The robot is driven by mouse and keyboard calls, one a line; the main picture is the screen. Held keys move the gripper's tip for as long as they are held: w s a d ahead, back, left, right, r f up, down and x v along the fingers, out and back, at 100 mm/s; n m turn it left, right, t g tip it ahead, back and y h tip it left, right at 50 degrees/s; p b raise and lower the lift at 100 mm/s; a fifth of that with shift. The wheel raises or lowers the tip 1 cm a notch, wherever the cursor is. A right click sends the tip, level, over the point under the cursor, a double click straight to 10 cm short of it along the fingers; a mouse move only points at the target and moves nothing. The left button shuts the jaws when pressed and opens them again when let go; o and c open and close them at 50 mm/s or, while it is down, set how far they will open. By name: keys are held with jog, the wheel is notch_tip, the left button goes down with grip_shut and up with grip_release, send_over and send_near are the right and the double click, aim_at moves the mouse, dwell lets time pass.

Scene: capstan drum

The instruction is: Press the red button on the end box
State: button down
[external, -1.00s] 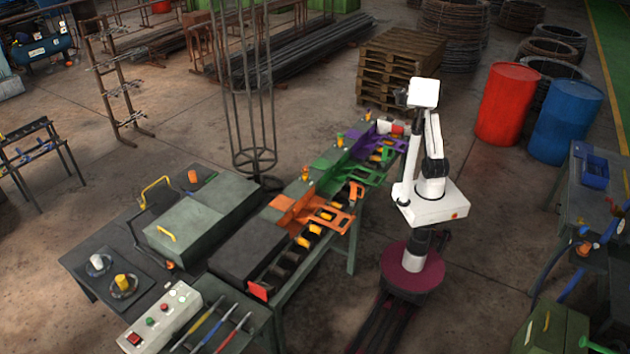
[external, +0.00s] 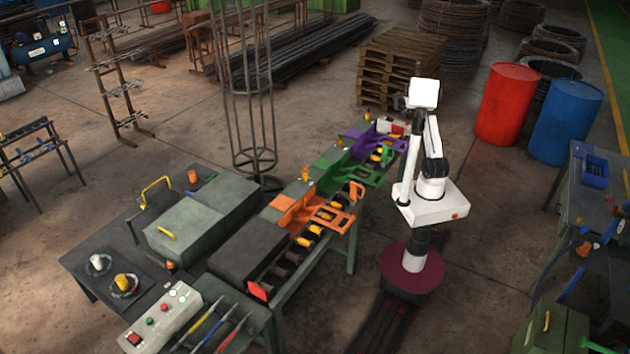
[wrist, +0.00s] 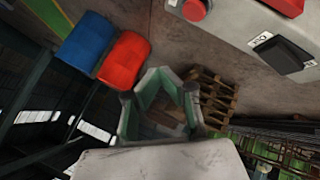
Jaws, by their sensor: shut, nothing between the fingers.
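The end box is a pale grey box (wrist: 235,22) across the top right of the wrist view. A round red button (wrist: 195,9) stands out from its near side, at the top edge of the picture. My gripper (wrist: 168,76) has green fingers. It is shut and empty, below the red button in the picture and apart from it. In the external view a small white and red box (external: 392,128) shows at the far end of the long bench, beside my arm. My fingers are too small and hidden to make out there.
The end box also carries a black switch (wrist: 284,55) with a white label. Purple (external: 362,142), green (external: 335,165) and orange (external: 298,208) fixtures line the bench. A wooden pallet stack (external: 400,62) and red (external: 506,104) and blue (external: 565,122) drums stand beyond, on open floor.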

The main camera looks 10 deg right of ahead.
notch_tip(320, 180, down, 7)
jog(key=b, duration=0.2)
jog(key=shift+r+b, duration=0.2)
jog(key=shift+b, duration=0.2)
jog(key=shift+f+b, duration=0.35)
jog(key=shift+f, duration=0.25)
dwell(0.6)
jog(key=shift+f+b, duration=0.35)
jog(key=shift+b, duration=0.2)
jog(key=shift+f+b, duration=0.45)
jog(key=shift+f, duration=0.05)
dwell(0.7)
jog(key=shift+r, duration=0.95)
jog(key=shift+r+p, duration=0.1)
jog(key=shift+p, duration=0.2)
jog(key=shift+r+p, duration=0.8)
jog(key=shift+r, duration=1.6)
